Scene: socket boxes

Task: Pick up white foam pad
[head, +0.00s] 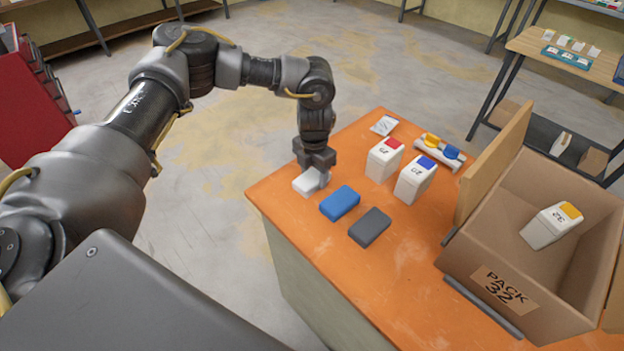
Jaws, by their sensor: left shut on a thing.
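The white foam pad (307,184) is at the left edge of the orange table (395,279). My left gripper (317,170) points down over it and is shut on it, hiding part of its top and right side. I cannot tell whether the pad touches the table. A blue pad (340,203) and a dark grey pad (370,227) lie in a row to the right of it. My right gripper is not in view.
White socket boxes with a red top (385,159) and a blue top (415,179) stand behind the pads. An open cardboard carton (467,258) marked PACK 32 holds a yellow-topped box (551,226). A tray (440,152) and white packet (384,125) lie at the back. The front tabletop is clear.

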